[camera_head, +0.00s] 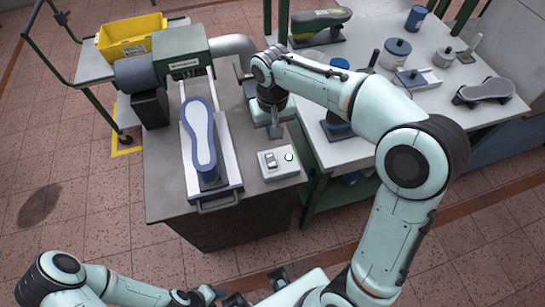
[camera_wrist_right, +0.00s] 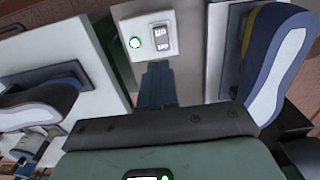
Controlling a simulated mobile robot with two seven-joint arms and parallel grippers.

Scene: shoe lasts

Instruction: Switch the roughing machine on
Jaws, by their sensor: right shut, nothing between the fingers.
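The roughing machine (camera_head: 180,55), a green housing with a dark motor, stands at the back of the grey bench. Its white control box (camera_head: 278,163) sits near the bench's front right corner, with a rocker switch and a round button. In the right wrist view the box (camera_wrist_right: 172,44) shows the rocker switch (camera_wrist_right: 161,39) beside the round button (camera_wrist_right: 135,43), which has a green rim. My right gripper (camera_head: 275,130) points down just behind the box, shut and empty; its fingers (camera_wrist_right: 157,82) reach toward the box's edge. My left gripper (camera_head: 228,298) is low at the picture's bottom, its jaws unclear.
A blue shoe last with a pale sole (camera_head: 200,140) lies on a sliding carriage (camera_head: 230,178) left of the box. A yellow crate (camera_head: 130,38) stands at the back left. The white table (camera_head: 445,95) on the right holds pots and shoe lasts.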

